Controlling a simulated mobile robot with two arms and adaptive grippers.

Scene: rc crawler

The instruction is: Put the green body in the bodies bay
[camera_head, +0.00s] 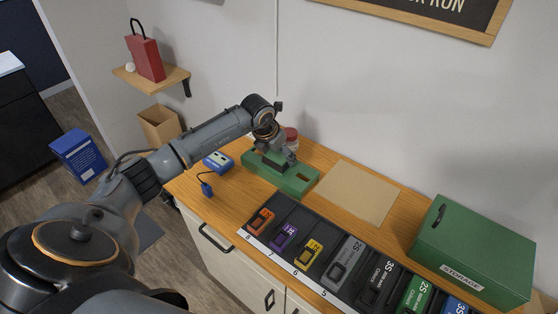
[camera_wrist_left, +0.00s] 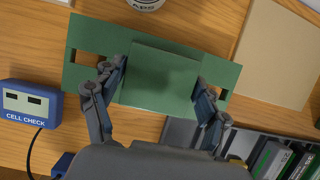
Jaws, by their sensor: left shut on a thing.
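The green body (camera_head: 296,182) is a long green block with a slot at each end and a raised middle. It is at or just above the wooden counter, left of the tan mat; I cannot tell whether it touches the counter. My left gripper (camera_head: 283,156) is over it, pointing down. In the left wrist view, its fingers (camera_wrist_left: 160,88) are shut on either side of the raised middle of the body (camera_wrist_left: 166,70). Whether the middle and the slotted part are one piece is unclear. No bay labelled for bodies can be made out. My right gripper is not in view.
A dark rack (camera_head: 312,228) with several coloured packs runs along the front edge. A tan mat (camera_head: 358,194) lies bare behind it. A green storage box (camera_head: 470,244) stands at the right. A blue cell checker (camera_head: 218,161) with a cable is at the left. A red-lidded jar (camera_head: 291,135) stands behind the body.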

